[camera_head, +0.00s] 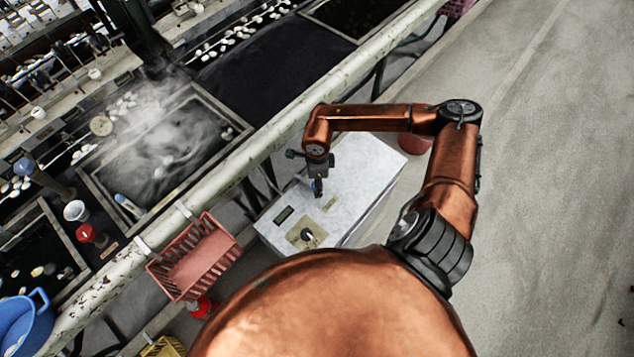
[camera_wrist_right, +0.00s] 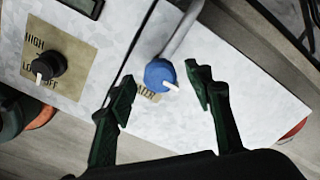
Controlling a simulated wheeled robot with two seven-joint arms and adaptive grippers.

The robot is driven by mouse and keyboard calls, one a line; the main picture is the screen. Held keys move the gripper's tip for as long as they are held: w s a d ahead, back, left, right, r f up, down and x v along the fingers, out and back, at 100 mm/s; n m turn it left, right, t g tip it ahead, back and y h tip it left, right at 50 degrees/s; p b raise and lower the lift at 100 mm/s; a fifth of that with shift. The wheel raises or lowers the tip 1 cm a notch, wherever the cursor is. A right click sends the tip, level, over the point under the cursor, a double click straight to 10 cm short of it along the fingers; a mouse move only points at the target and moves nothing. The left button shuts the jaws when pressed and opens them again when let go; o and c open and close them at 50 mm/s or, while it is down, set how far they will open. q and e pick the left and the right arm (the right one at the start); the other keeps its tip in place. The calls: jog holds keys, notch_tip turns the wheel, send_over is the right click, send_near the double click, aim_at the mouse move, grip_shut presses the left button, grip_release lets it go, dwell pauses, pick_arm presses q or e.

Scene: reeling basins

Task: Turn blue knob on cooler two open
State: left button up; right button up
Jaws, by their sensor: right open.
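The blue knob (camera_wrist_right: 160,74) with a white pointer sits on the grey-white cooler top (camera_wrist_right: 245,85), at the end of a grey pipe. In the right wrist view my right gripper (camera_wrist_right: 163,92) is open, with its dark green fingers on either side of the knob and apart from it. In the head view my right gripper (camera_head: 318,188) hangs over the cooler box (camera_head: 368,165), and a bit of blue shows at its tip. The label beside the knob is partly hidden behind it. My left gripper is out of view.
A black dial (camera_wrist_right: 48,66) on a HIGH/LOW/OFF plate is at the left of the wrist view. A red basket (camera_head: 195,262) hangs on the worn rail (camera_head: 150,235) by the steaming basins (camera_head: 165,145). Open concrete floor (camera_head: 560,180) lies to the right.

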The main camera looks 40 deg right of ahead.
notch_tip(320, 180, up, 12)
jog(key=shift+f, duration=0.2)
dwell(0.7)
